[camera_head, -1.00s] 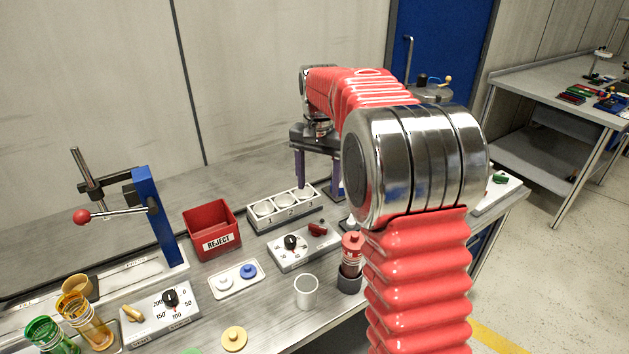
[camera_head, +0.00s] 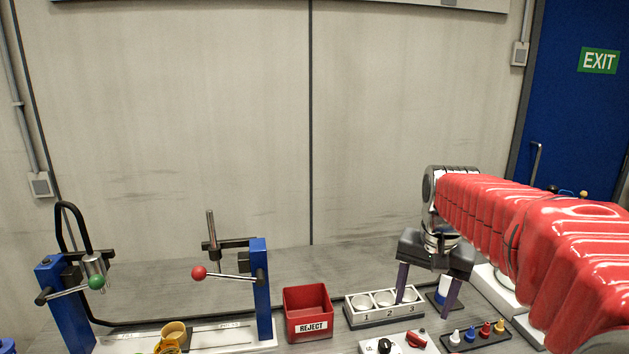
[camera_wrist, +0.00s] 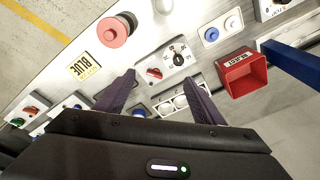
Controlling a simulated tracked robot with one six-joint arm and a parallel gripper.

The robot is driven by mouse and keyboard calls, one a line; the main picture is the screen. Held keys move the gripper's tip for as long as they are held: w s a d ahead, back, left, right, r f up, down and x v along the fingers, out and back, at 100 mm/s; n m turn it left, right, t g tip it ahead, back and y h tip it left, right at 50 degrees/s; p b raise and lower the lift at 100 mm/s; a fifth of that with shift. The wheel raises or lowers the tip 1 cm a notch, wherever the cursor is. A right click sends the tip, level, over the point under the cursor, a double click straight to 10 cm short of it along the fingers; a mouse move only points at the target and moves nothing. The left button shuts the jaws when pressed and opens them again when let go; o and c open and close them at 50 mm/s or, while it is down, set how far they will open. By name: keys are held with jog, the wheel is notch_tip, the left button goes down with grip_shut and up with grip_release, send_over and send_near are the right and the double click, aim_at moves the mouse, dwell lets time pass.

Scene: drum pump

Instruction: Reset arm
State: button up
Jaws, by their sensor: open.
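My gripper (camera_head: 423,284) hangs at the end of my red-sleeved arm at the right of the head view, with its two purple fingers pointing down and spread apart. It is open, with nothing between the fingers. In the wrist view my gripper (camera_wrist: 165,92) shows its fingers apart above the bench. Below them are a numbered three-cup holder (camera_head: 350,318) and a control box with a black knob and a red switch (camera_wrist: 172,62). In the head view one finger overlaps the holder's right end; I cannot tell the exact gap.
A red REJECT bin (camera_head: 308,325) stands left of the holder. Two blue lever presses stand further left, one with a red ball (camera_head: 199,273), one with a green ball (camera_head: 96,282). The air above the bench's middle is clear.

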jog(key=s+a+f+n+t, duration=0.1)
jog(key=s+a+n+t, duration=0.1)
jog(key=s, duration=0.8)
jog(key=s+a+f+n+t, duration=0.1)
jog(key=s+a+f+n, duration=0.1)
jog(key=s, duration=0.9)
jog(key=shift+a+f+n+t, duration=0.25)
jog(key=shift+a+n+t, duration=0.15)
jog(key=shift+a+n, duration=0.55)
jog(key=shift+c, duration=0.3)
dwell(0.4)
